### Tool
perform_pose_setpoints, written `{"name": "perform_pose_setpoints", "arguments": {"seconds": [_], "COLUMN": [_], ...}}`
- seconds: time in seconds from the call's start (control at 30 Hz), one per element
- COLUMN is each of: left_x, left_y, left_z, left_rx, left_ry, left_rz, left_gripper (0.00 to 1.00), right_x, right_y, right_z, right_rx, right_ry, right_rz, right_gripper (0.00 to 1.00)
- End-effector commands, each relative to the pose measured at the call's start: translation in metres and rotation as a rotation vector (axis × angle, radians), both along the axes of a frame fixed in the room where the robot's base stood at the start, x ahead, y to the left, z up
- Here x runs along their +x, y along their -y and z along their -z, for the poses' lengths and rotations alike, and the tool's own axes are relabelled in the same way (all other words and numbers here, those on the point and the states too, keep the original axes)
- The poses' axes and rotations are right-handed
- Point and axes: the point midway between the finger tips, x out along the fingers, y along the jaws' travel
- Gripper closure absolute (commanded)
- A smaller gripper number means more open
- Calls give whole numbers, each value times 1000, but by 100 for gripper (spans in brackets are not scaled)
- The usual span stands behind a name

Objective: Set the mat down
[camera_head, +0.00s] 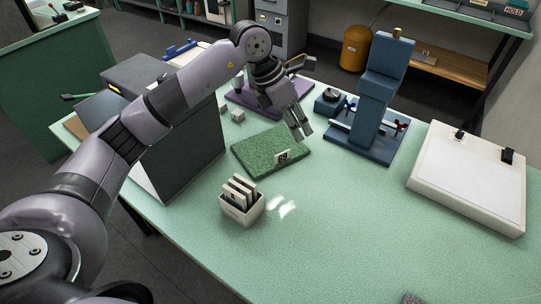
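My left gripper (302,132) reaches in from the upper left and points down at the mat's far right edge. Its two fingers show a small gap, with nothing clearly between them. Whether the fingertips touch the mat is hard to tell. My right gripper is not in view.
A white box of upright cards (241,200) stands in front of the mat. A blue press-like stand (372,105) is behind right, and a white slanted board (468,178) lies at right. A grey panelled unit (180,150) stands left. The front table (350,240) is mostly clear.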

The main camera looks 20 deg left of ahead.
Motion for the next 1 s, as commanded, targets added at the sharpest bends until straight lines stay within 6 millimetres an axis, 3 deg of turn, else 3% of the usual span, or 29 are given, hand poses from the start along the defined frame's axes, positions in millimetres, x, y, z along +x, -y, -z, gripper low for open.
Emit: {"name": "perform_pose_setpoints", "arguments": {"seconds": [0.03,0.1,0.3,0.4,0.57,0.8,1.0], "left_x": [4,5,2,2,4,10,15], "left_y": [-8,-21,-46,-50,-49,-44,-41], "left_z": [-6,-17,-42,-43,-19,33,64], "left_rx": [64,145,288,310,313,310,310], "left_ry": [-10,-38,-81,-89,-95,-94,-89], "left_rz": [-22,-60,-148,-164,-164,-164,-164], "left_gripper": [73,73,73,73,73,73,73], "right_x": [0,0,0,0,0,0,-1], "right_y": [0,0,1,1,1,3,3], "right_z": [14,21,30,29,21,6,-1], "right_rx": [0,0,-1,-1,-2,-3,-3], "right_ry": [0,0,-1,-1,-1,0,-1], "right_rz": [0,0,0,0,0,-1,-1], "right_gripper": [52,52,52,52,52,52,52]}}
